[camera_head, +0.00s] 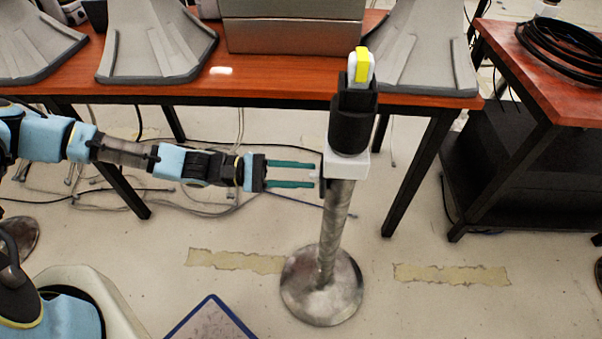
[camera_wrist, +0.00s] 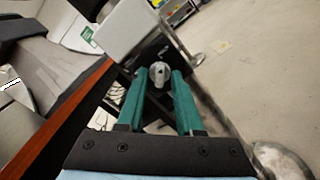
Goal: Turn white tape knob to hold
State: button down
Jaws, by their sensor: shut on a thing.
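A metal post on a round base (camera_head: 322,284) carries a white box (camera_head: 350,165), with a black holder (camera_head: 352,122) above it. A white and yellow handset (camera_head: 361,66) stands upright in the holder. My gripper (camera_head: 314,174) reaches in from the left, level, its teal fingertips at the left side of the white box. In the wrist view, my gripper (camera_wrist: 158,76) has a small grey knob (camera_wrist: 159,73) between its fingertips and is shut on it. The white box also shows there (camera_wrist: 122,30). I cannot make out tape on the knob or tell its setting.
A wooden table (camera_head: 270,72) stands behind the post, bearing grey wedge-shaped units (camera_head: 157,42) and a metal box (camera_head: 292,36). A second table (camera_head: 560,75) with coiled black cable (camera_head: 565,45) is at right. Loose cables (camera_head: 200,206) lie on the floor behind my arm.

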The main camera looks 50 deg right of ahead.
jog(key=c, duration=0.9)
grip_release()
jog(key=b+v, duration=0.2)
jog(key=v, duration=0.9)
jog(key=shift+a, duration=0.1)
